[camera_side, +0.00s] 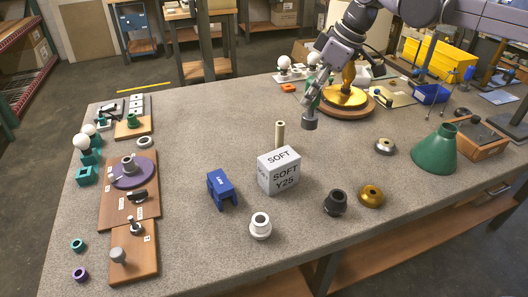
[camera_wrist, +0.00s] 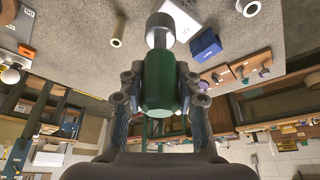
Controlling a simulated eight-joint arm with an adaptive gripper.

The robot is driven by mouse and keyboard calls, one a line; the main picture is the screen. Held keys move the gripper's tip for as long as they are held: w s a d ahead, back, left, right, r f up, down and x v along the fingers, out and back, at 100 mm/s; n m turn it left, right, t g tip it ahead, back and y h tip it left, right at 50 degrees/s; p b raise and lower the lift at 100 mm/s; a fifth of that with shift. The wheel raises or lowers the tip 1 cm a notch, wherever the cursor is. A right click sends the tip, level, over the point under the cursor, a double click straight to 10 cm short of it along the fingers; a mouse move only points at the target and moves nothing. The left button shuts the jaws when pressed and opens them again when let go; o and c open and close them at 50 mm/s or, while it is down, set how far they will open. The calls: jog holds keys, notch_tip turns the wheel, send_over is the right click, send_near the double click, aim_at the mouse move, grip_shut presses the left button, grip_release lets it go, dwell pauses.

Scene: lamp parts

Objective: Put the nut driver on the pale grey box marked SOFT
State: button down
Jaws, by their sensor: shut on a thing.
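The nut driver, with a green handle and a grey socket (camera_side: 309,122), is held by my gripper (camera_side: 316,92) above the table, socket end down and roughly upright. In the wrist view the green handle (camera_wrist: 164,84) sits between the two fingers of my gripper (camera_wrist: 162,88), which is shut on it. The pale grey box marked SOFT (camera_side: 279,171) stands on the table, lower and slightly left of the nut driver in the side view. Its top looks bare. In the wrist view the box (camera_wrist: 184,17) is partly hidden behind the grey socket.
A beige tube (camera_side: 279,134) stands just behind the box. A blue block (camera_side: 222,190) is left of it, a white ring part (camera_side: 260,226) in front. A black socket (camera_side: 336,203), brass part (camera_side: 371,195) and green cone shade (camera_side: 435,150) stand to the right.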

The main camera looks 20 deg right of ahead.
jog(key=d+r, duration=0.2)
jog(key=d, duration=0.3)
jog(key=shift+w+a+f, duration=0.25)
jog(key=shift+a+f, duration=1.55)
jog(key=shift+a, duration=0.15)
jog(key=shift+w+a+f, duration=0.25)
jog(key=shift+a+f, duration=1.6)
jog(key=shift+a, duration=0.1)
jog(key=shift+w+a+f, duration=0.25)
jog(key=shift+a+f, duration=1.55)
jog(key=shift+a, duration=0.15)
jog(key=shift+f, duration=0.15)
jog(key=c, duration=0.9)
grip_release()
jog(key=shift+c, duration=0.2)
